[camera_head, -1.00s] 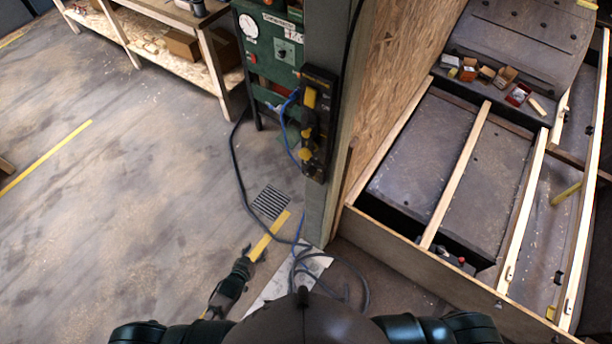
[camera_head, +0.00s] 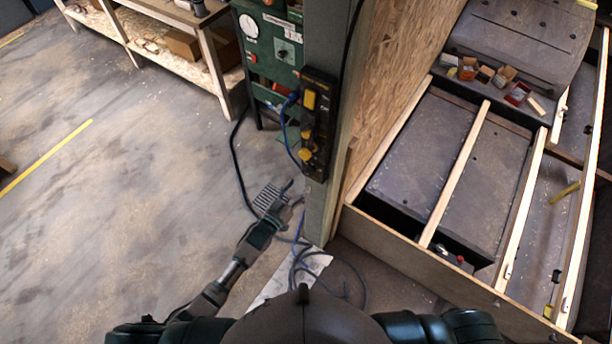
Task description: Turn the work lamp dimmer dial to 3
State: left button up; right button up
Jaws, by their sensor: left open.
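A green panel (camera_head: 262,73) stands at the top, left of the grey post. It carries a small pale square plate with a knob (camera_head: 285,54), which looks like the dimmer dial; its numbers and setting are too small to read. A round white gauge (camera_head: 249,25) sits to its upper left. My left gripper (camera_head: 295,191) is open and empty, over the floor grate just left of the post, well below the panel in the picture and apart from the knob. My right gripper is not in view.
A black box with yellow parts (camera_head: 317,125) and a blue cable is fixed to the post (camera_head: 327,45). Cables lie on the floor by the post's foot. A wooden-framed bay (camera_head: 440,260) fills the right. The floor at left (camera_head: 120,200) is clear.

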aim_at(307, 176)
pick_arm(q)
jog(key=x, duration=0.5)
jog(key=shift+w+d, duration=0.2)
jog(key=shift+w, duration=0.05)
grip_shut()
jog(key=shift+m, duration=0.4)
jog(key=m, duration=0.5)
jog(key=m+b, duration=0.1)
jog(key=m, duration=0.5)
jog(key=shift+f, duration=0.1)
jog(key=shift+m, duration=0.3)
